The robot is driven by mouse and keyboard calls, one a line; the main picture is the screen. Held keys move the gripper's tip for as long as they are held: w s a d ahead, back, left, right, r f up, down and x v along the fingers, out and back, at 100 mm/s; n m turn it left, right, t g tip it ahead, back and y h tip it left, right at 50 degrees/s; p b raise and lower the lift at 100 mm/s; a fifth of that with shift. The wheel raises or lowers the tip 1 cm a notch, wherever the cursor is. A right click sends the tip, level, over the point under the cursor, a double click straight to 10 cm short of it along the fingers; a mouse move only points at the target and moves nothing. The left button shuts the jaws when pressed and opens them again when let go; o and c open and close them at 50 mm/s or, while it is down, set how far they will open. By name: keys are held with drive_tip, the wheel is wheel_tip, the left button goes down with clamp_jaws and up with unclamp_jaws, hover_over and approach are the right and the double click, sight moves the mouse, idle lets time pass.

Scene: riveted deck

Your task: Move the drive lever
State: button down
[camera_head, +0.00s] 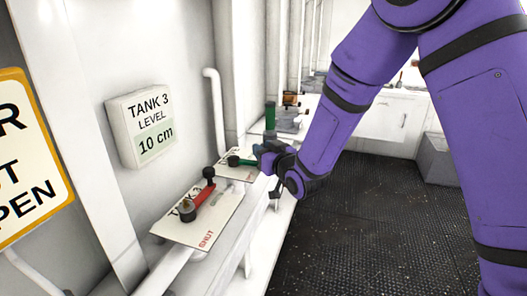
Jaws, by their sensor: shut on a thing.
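A green lever (245,162) lies across a white plate (236,174) on the bench along the left wall. Its left end shows as a dark round part, and its right end runs in at my gripper (262,156). My gripper is shut on the green lever's right end; the fingers hide the exact contact. Nearer, a red lever (204,194) with a black ball knob stands on a larger white plate (220,215) with partly hidden lettering and the red word SHUT. Neither lever carries a readable "drive" label.
A white sign reading TANK 3 LEVEL 10 cm (144,126) hangs on the left wall. A green upright cylinder (270,116) and grey machinery (290,120) stand farther along the bench. The dark deck (370,215) right of the bench is open.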

drive_tip(key=w+n+g+y, duration=0.1)
drive_tip(key=y, duration=0.1)
drive_tip(key=w+n+g+y, duration=0.1)
drive_tip(key=n, duration=0.1)
drive_tip(key=shift+w+g+y, duration=0.3)
drive_tip(key=shift+g+y, duration=0.1)
drive_tip(key=shift+w+a+n+g+y, duration=0.1)
drive_tip(key=shift+w+n+g+y, duration=0.25)
drive_tip(key=shift+n+g+y, duration=0.25)
drive_tip(key=shift+w+a+n+g+y, duration=0.1)
drive_tip(key=shift+w+n+g+y, duration=0.25)
drive_tip(key=shift+g, duration=0.35)
drive_tip(key=c, duration=0.8)
unclamp_jaws()
drive_tip(key=v, duration=1.1)
